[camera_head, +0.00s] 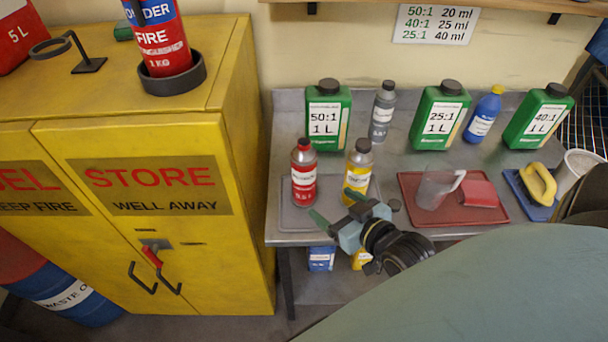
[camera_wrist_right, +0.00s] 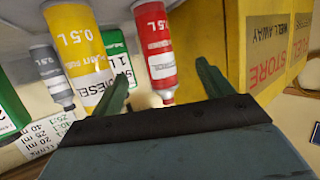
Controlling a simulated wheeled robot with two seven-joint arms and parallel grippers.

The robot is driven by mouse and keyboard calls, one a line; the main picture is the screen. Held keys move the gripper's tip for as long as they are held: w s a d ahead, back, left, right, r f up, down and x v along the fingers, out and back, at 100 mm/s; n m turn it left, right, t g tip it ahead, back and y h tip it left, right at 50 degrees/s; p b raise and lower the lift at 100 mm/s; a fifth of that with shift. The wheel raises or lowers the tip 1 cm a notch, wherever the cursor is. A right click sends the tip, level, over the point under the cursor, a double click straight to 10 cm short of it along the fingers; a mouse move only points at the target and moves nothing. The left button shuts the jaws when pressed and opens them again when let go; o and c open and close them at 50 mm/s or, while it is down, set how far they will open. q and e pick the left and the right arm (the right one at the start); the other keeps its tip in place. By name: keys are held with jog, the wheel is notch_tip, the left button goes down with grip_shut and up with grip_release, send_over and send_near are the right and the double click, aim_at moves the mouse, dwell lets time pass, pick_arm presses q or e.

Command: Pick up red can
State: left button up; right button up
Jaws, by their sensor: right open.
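The red can (camera_head: 303,178) stands upright on a grey mat at the left front of the metal bench. A yellow can (camera_head: 358,172) stands just right of the red one. It also shows in the wrist view (camera_wrist_right: 84,50). My left gripper is out of view.
Green jugs (camera_head: 327,118), a grey bottle (camera_head: 382,112) and a blue bottle (camera_head: 483,116) stand along the back of the bench. A red tray (camera_head: 408,184) with a clear jug (camera_head: 433,188) lies to the right. A yellow cabinet (camera_head: 140,250) stands to the left.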

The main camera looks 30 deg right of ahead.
aim_at(304, 178)
jog(key=x, duration=1.3)
jog(key=shift+w+d+r, duration=0.25)
jog(key=shift+w, duration=0.1)
jog(key=c, duration=1.1)
